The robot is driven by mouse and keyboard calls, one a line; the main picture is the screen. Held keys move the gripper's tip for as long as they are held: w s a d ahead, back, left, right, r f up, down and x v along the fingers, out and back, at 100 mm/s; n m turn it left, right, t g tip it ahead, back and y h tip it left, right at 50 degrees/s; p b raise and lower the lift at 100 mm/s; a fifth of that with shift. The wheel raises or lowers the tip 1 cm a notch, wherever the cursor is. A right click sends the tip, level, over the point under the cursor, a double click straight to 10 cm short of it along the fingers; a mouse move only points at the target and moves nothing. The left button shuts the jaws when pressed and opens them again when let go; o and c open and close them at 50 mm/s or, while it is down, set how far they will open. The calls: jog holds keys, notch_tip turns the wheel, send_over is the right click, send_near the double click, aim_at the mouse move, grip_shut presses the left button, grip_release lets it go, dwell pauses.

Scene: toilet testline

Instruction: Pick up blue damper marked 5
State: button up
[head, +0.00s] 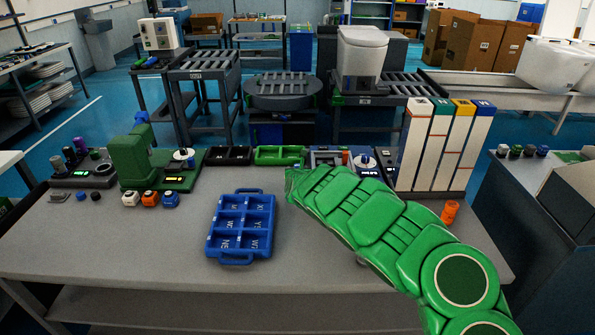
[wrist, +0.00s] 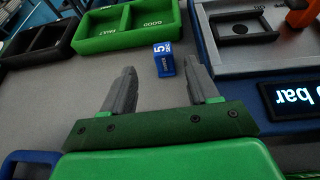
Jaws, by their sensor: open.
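In the head view my green arm covers this area, and I cannot make out the damper or the fingers there.
A green two-part tray marked FAULT and GOOD (wrist: 127,25) lies beyond the damper. A grey test fixture with a blue edge (wrist: 255,45) stands close right of the fingers. A blue compartment tray (head: 241,196) and several small blocks lie left. The table front is clear.

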aim_at(298, 166)
jog(key=shift+d+x, duration=0.2)
jog(key=shift+x, duration=1.75)
grip_shut()
jog(key=shift+r, duration=0.1)
